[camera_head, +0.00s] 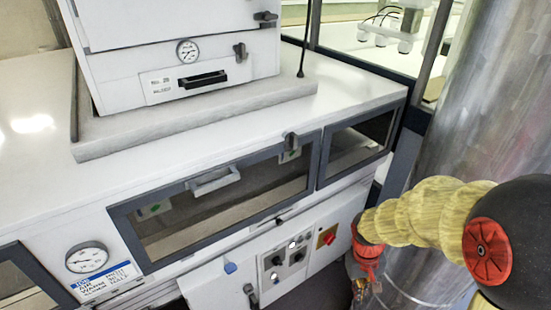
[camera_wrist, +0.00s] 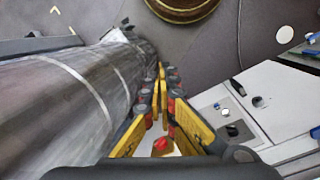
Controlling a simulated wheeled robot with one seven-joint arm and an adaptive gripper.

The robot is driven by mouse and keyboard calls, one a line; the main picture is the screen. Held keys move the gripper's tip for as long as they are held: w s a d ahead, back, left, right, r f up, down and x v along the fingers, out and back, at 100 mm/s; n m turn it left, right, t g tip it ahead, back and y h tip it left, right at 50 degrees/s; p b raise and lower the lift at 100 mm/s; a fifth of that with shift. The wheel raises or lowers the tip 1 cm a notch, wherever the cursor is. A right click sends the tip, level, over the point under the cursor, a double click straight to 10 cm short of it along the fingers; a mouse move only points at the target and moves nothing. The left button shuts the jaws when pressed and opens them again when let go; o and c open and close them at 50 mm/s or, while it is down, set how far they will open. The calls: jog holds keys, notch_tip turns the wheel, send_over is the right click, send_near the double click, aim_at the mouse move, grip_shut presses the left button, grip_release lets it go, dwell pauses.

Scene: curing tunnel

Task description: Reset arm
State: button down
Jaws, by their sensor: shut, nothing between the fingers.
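My gripper (camera_wrist: 160,80) shows in the wrist view, with black finger links, yellow pads and small red parts. Its fingers are shut with nothing between them. It points over a grey surface, beside a large metal cylinder (camera_wrist: 60,100) on its left. A white panel with dark knobs (camera_wrist: 255,100) lies to its right.
The head view shows a white cabinet with a glazed front (camera_head: 230,195), a box with a gauge (camera_head: 175,50) on top, and a control panel (camera_head: 290,258). A shiny metal column (camera_head: 490,110) and a ribbed yellowish shape (camera_head: 425,212) crowd the right side.

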jog(key=s+a+r+t, duration=0.2)
jog(key=s+r+t, duration=0.1)
jog(key=r, duration=0.9)
jog(key=s+a+r+t+y, duration=0.1)
jog(key=s+r, duration=0.5)
jog(key=r, duration=0.6)
jog(key=a+t, duration=0.1)
jog(key=t, duration=0.1)
jog(key=shift+r+m+t, duration=0.15)
jog(key=shift+m+t, duration=0.15)
jog(key=shift+t, duration=0.1)
jog(key=shift+a, duration=0.2)
